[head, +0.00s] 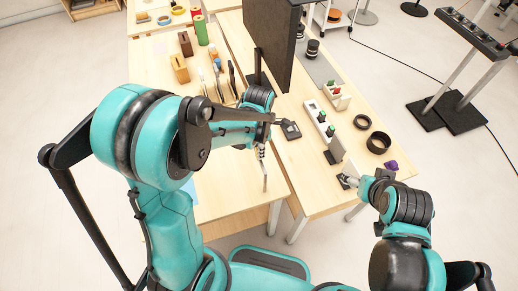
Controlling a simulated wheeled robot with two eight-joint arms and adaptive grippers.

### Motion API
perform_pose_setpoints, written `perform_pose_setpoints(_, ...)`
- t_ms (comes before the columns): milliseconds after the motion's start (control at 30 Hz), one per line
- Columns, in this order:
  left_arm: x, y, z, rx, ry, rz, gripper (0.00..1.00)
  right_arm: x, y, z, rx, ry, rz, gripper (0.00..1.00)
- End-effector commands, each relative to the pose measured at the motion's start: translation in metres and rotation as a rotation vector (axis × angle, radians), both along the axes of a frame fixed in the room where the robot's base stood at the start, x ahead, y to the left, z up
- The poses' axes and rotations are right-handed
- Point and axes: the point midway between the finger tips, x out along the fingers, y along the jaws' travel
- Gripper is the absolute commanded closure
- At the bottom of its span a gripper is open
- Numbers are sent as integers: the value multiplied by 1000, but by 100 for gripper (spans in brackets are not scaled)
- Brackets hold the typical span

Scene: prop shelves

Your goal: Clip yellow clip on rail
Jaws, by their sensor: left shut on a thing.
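My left gripper (262,152) is small and partly hidden behind my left forearm, above the front part of the left table. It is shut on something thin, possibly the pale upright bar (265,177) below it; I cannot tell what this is. I cannot make out a yellow clip. No rail is clearly identifiable; a long white strip with green parts (319,117) lies on the right table. My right gripper (348,181) is low over the front of the right table, beside a dark upright plate (333,152); its jaws are too small to read.
A white holder with red and green parts (336,94), black rings (378,142), a purple piece (391,166) and a dark box (290,129) sit on the right table. Wooden blocks (180,69) stand on the left table.

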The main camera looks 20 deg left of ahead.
Motion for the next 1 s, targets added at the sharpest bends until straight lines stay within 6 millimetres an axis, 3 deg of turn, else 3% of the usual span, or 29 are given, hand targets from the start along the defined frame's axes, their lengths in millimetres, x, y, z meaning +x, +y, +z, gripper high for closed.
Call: perform_pose_setpoints(1000, 0, 0, -8, 1, -2, 0, 100, 0, 0, -8, 0, 0, 0, 25)
